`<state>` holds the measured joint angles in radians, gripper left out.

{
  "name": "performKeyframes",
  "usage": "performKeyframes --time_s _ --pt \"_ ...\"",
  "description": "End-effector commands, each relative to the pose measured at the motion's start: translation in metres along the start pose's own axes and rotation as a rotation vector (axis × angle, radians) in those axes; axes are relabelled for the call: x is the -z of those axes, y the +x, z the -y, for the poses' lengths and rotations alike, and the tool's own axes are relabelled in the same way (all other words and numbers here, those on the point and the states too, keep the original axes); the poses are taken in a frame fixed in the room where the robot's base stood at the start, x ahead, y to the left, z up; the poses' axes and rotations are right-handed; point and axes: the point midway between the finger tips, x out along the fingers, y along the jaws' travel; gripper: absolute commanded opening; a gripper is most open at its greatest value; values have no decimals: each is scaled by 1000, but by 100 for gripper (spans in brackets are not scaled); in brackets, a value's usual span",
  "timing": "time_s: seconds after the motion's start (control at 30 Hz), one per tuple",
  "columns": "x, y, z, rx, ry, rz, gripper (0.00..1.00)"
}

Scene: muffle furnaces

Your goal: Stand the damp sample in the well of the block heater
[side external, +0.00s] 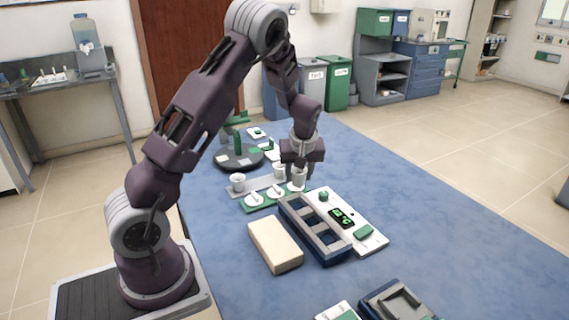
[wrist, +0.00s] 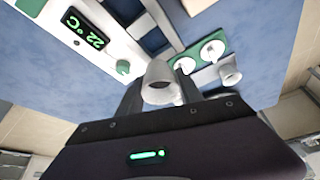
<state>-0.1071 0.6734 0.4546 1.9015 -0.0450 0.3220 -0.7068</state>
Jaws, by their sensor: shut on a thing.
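My gripper (side external: 299,168) is shut on a white crucible (side external: 299,180), which hangs below the fingers near the green lid tray (side external: 245,207). In the wrist view my gripper (wrist: 162,97) has the crucible (wrist: 158,78) between its two fingers, its rim tilted in the picture. No marking shows whether it is the damp sample. The block heater (side external: 345,205) stands in front and to the right of my gripper. It has a dark blue block (side external: 318,240) with several square wells and a white panel with a green display, which reads 22 °C in the wrist view (wrist: 86,30).
Two more white crucibles (side external: 237,183) (side external: 279,171) stand beside the green tray with white lids. A tan block (side external: 275,246) lies left of the heater. A dark round stand (side external: 238,158) is behind. Another blue device (side external: 395,301) sits at the front. The table's right side is clear.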

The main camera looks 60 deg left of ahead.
Motion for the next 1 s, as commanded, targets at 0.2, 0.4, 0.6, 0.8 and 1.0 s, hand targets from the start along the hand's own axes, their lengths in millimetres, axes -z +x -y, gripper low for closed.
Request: performKeyframes --time_s 0.2,0.4,0.6,0.8,1.0 --pt "-11 21 0 3 0 1 3" --pt "-20 43 0 2 0 1 3" --pt "-23 52 0 1 0 0 3" --pt "-23 52 0 0 0 0 3" --pt "-23 52 0 0 0 0 3"
